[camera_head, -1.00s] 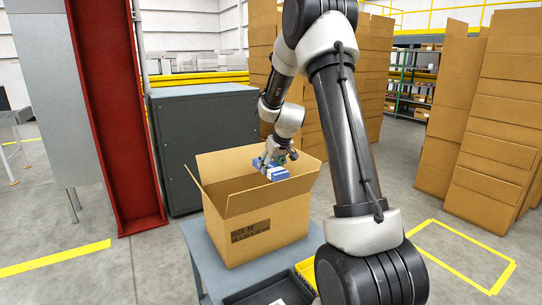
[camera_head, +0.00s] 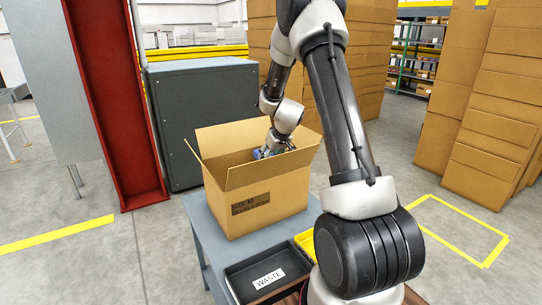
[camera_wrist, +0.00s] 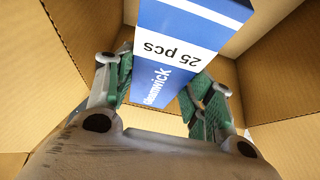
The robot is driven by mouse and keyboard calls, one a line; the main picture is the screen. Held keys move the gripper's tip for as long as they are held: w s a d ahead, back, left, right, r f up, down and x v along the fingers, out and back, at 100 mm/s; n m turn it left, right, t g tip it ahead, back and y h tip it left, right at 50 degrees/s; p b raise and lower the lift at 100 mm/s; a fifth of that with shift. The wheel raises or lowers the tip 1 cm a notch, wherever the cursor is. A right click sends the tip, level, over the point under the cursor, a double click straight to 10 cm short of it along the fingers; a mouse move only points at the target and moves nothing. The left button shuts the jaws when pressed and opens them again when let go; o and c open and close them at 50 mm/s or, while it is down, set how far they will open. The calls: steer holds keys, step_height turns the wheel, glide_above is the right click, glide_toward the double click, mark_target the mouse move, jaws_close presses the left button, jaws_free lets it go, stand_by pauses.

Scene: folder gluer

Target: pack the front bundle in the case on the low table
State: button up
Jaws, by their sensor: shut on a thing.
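The bundle (camera_wrist: 175,55) is a blue and white pack marked "25 pcs" in the wrist view. My gripper (camera_wrist: 165,85) is shut on it, with a green-padded finger on each side. The case (camera_head: 262,207) is an open cardboard box with raised flaps, standing on the low grey table (camera_head: 205,240). In the head view my gripper (camera_head: 272,152) is down inside the case opening, and the bundle is mostly hidden by the flaps and the gripper. Cardboard walls surround the bundle in the wrist view. I cannot tell whether it touches the case bottom.
A black tray labelled "WASTE" (camera_head: 262,277) and a yellow bin (camera_head: 306,243) are in front of the case. A dark grey cabinet (camera_head: 195,120) stands behind, a red steel column (camera_head: 115,110) at left. Tall cardboard stacks (camera_head: 490,120) stand at right.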

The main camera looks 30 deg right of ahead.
steer(key=o, duration=1.2)
steer(key=v, duration=1.2)
